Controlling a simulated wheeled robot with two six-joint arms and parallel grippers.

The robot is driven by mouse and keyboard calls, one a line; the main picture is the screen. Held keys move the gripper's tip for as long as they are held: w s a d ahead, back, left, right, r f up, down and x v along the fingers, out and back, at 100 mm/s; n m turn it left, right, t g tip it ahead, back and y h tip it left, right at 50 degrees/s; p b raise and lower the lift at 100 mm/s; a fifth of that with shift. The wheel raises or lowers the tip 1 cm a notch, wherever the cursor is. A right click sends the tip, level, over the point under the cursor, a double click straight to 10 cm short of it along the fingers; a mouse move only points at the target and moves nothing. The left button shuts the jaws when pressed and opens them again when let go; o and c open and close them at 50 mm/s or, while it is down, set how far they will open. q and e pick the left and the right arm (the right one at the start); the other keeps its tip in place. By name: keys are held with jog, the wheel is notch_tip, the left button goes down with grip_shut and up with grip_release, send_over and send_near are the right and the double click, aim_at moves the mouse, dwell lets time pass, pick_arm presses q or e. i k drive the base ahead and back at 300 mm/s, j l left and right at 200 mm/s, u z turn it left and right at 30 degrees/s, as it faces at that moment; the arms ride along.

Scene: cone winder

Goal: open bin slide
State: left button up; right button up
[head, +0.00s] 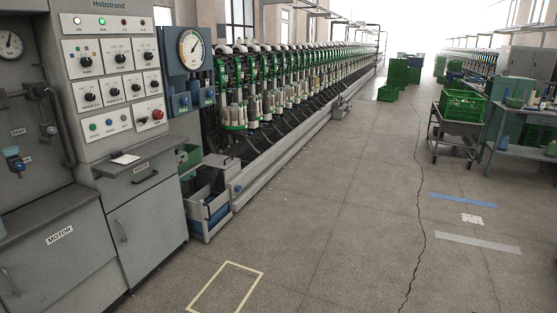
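A grey open-topped bin (209,216) stands low on the floor at the near end of the winding machine, right of the control cabinet. Something blue shows at its front and inside. A green box (189,158) sits above and behind it, partly hidden by the cabinet. I cannot tell which part is the bin slide, or whether it is open or shut. Neither of my grippers is in view.
The grey control cabinet (111,96) with knobs and a labelled ledge stands at left. The long winding machine (285,95) runs away behind the bin. A cart with a green crate (463,105) stands at right. The floor between, with a yellow taped outline (257,285), is clear.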

aim_at(207, 236)
jog(key=i+z, duration=0.1)
jog(key=i, duration=1.95)
